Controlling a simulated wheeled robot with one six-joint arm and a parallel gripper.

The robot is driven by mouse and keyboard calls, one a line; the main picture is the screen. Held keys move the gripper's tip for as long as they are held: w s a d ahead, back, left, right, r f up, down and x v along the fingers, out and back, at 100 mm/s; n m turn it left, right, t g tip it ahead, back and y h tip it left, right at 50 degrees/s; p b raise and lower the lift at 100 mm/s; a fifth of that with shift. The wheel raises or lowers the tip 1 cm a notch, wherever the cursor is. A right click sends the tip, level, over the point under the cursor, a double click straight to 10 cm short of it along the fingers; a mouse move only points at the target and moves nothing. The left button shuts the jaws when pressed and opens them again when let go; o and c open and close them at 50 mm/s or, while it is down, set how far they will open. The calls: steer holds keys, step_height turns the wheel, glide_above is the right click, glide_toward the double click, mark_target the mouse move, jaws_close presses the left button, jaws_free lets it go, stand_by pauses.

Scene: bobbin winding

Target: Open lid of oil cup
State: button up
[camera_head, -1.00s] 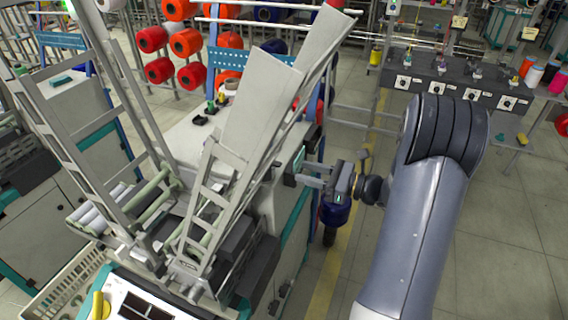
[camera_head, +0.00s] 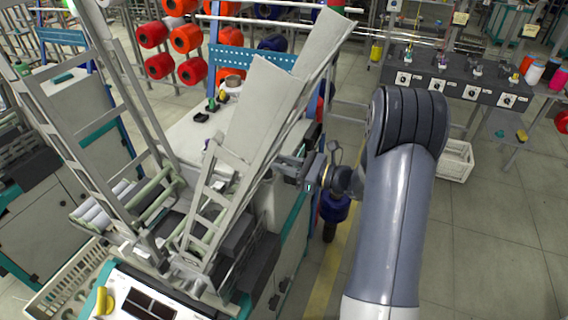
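My gripper (camera_head: 284,167) is at the right side of the winding machine, pointing left, close to the edge of the tall sloped grey panel (camera_head: 262,110). Its two fingers look apart, with nothing seen between them; the tips are small and partly lost against the machine. I cannot make out the oil cup or its lid for certain. A small pale round item (camera_head: 231,84) sits on the machine's white top behind the panel, too small to identify. Part of that top is hidden by the panel.
Ladder-like metal frames (camera_head: 207,215) rise from the machine front. Red and orange spools (camera_head: 185,39) hang on a rack behind. A dark box with dials (camera_head: 455,81) stands at the back right. A white crate (camera_head: 455,161) is on the floor.

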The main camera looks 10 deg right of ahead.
mark_target(282, 162)
jaws_close()
steer(key=shift+r, duration=0.5)
stand_by(0.4)
steer(key=p, duration=0.1)
steer(key=r+g+h+p, duration=0.1)
steer(key=p, duration=0.1)
steer(key=r+h+p, duration=0.1)
steer(key=p, duration=0.1)
steer(key=shift+w+a+r+g, duration=0.2)
steer(key=shift+a+g, duration=0.05)
steer(key=shift+g, duration=0.05)
steer(key=shift+w+a+r+b, duration=0.15)
steer(key=shift+a+r, duration=0.1)
steer(key=shift+r, duration=0.25)
steer(key=shift+w+a+r+b, duration=0.15)
steer(key=shift+a+r, duration=0.05)
steer(key=shift+r, duration=0.3)
steer(key=shift+w+a+r, duration=0.25)
steer(key=shift+a+r, duration=0.15)
